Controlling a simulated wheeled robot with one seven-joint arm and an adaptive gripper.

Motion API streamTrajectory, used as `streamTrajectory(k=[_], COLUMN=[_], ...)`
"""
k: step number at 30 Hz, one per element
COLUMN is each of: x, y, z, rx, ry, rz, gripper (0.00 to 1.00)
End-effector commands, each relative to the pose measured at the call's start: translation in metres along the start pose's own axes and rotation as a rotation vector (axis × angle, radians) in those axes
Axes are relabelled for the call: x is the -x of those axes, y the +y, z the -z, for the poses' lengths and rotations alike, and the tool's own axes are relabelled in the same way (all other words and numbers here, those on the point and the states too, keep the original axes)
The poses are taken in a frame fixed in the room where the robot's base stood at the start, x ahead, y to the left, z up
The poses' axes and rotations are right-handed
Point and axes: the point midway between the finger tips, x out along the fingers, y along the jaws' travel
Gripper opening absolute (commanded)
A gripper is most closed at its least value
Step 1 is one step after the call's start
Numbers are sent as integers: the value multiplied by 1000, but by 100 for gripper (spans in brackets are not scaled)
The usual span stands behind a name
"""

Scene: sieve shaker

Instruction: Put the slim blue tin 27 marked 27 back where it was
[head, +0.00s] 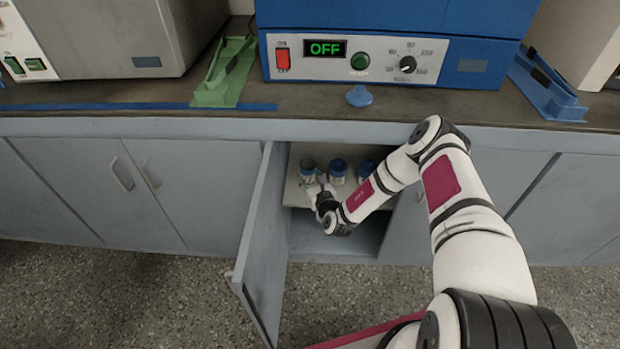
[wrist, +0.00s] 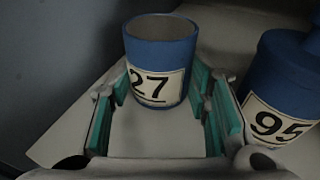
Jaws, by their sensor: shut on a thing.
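A blue tin marked 95 (wrist: 285,85) stands close to the right, also seen in the head view (head: 338,170). A third blue tin (head: 366,171) is further right, partly behind my arm. The open cabinet door (head: 262,240) stands close on the left.

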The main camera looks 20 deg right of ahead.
Motion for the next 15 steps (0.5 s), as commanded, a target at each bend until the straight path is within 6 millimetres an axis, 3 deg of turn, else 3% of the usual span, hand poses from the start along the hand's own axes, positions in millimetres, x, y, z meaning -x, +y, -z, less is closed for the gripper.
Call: streamTrajectory(k=[3, 4, 6, 15], x=[-1, -1, -1, 0], y=[0, 0, 0, 0], z=[4, 4, 3, 3], rx=[0, 0, 0, 0], ry=[0, 0, 0, 1], rz=[0, 0, 0, 0], gripper=[14, 48, 64, 64])
